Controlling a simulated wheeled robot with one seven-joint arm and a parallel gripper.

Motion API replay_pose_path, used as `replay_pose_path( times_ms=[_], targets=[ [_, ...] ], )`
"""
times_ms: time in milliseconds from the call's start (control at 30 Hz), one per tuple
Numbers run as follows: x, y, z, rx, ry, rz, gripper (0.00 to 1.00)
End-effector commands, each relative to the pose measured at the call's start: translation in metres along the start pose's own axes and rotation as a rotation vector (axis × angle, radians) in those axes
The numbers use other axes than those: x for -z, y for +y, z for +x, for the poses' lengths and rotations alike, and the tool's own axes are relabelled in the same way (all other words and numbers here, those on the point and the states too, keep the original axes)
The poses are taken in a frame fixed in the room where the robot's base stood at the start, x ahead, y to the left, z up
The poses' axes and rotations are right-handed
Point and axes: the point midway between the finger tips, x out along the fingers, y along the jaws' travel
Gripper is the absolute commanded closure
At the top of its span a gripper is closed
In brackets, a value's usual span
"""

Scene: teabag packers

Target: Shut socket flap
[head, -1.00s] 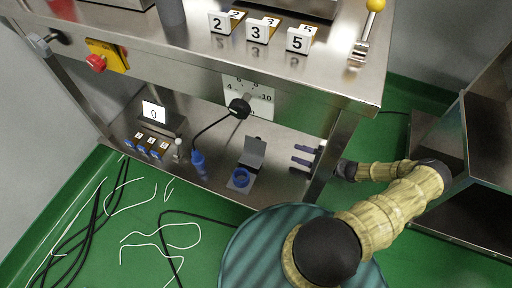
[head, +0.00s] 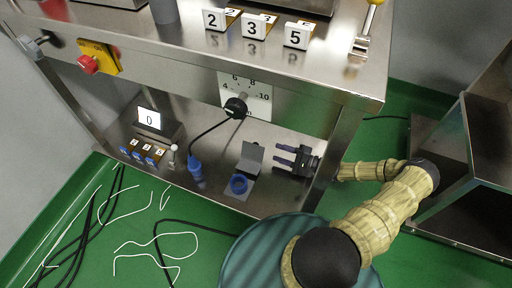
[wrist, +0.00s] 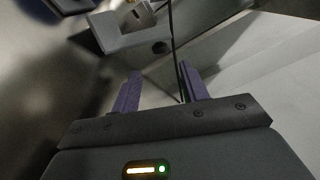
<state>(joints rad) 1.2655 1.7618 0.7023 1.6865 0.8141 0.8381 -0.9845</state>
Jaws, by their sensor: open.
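The socket (head: 239,184) is a blue ring on a grey plate on the lower shelf. Its grey flap (head: 251,157) stands raised at the far side of the ring, so the socket is uncovered. My gripper (head: 281,157) is to the right of the flap, low over the shelf, with its dark fingers pointing left toward it. The fingers are apart and empty, with a gap between them and the flap. In the wrist view my gripper (wrist: 160,88) also shows two spread purple fingers. I cannot tell surely which grey part beyond them is the flap.
A blue plug (head: 195,168) on a black cable stands left of the socket. A dial plate (head: 258,97) hangs above. A table leg (head: 331,160) stands beside my arm. A small display (head: 150,118) is at the left of the shelf.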

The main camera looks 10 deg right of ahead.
Motion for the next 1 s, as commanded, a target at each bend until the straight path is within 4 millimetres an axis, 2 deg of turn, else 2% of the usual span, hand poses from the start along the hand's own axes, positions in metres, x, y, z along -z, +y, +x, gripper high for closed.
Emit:
replay_pose_path(
  times_ms=[100,500,700,967,1000],
  targets=[
    [0.000,0.004,0.022,0.000,-0.005,0.002,0.56],
    [0.001,0.003,0.090,0.000,-0.003,-0.001,0.56],
    [0.000,0.001,0.105,0.000,-0.001,0.001,0.56],
    [0.000,0.000,0.105,0.000,0.000,0.001,0.56],
    [0.000,0.000,0.105,0.000,0.000,0.001,0.63]
  ],
)
